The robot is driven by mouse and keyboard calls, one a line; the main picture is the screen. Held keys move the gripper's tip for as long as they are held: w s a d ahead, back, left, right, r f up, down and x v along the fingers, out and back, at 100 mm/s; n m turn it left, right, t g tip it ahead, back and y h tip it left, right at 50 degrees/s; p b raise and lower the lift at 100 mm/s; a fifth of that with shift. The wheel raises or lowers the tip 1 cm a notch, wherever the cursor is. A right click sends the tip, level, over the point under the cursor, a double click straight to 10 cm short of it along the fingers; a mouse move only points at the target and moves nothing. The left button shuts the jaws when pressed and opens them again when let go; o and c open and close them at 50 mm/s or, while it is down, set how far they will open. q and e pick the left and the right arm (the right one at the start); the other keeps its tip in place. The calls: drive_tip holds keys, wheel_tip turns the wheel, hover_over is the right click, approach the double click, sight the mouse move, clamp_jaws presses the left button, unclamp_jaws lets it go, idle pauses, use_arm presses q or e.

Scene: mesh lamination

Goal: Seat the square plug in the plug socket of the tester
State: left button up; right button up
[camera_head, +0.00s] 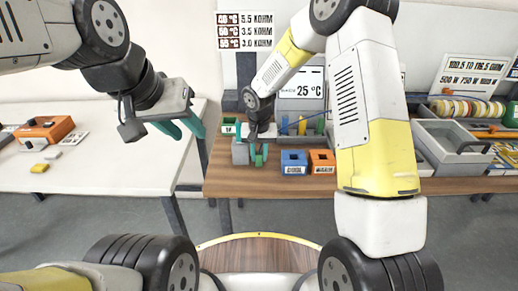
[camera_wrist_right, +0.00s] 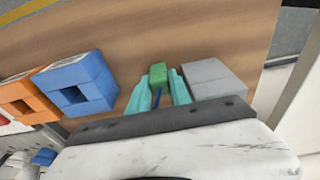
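A small green block with a blue stem (camera_wrist_right: 158,76) lies between the fingertips of my right gripper (camera_wrist_right: 158,82). It may be the square plug, but I cannot tell. Its sides are close to both teal fingers; whether they press on it is unclear. In the head view my right gripper (camera_head: 258,158) is low at the wooden bench's front left, beside a grey block (camera_head: 240,153). The grey block also shows right of the fingers in the wrist view (camera_wrist_right: 212,80). My left gripper (camera_head: 189,126) is open and empty, above the white table's right edge. I cannot identify the tester or its socket surely.
A blue block (camera_head: 293,162) and an orange block (camera_head: 321,161), with square openings, stand right of my right gripper. The white table (camera_head: 110,165) holds an orange device (camera_head: 45,130) and small yellow pieces (camera_head: 40,168). A grey bin (camera_head: 455,145) stands at right. A gap separates the tables.

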clamp_jaws()
drive_tip(key=shift+r, duration=0.15)
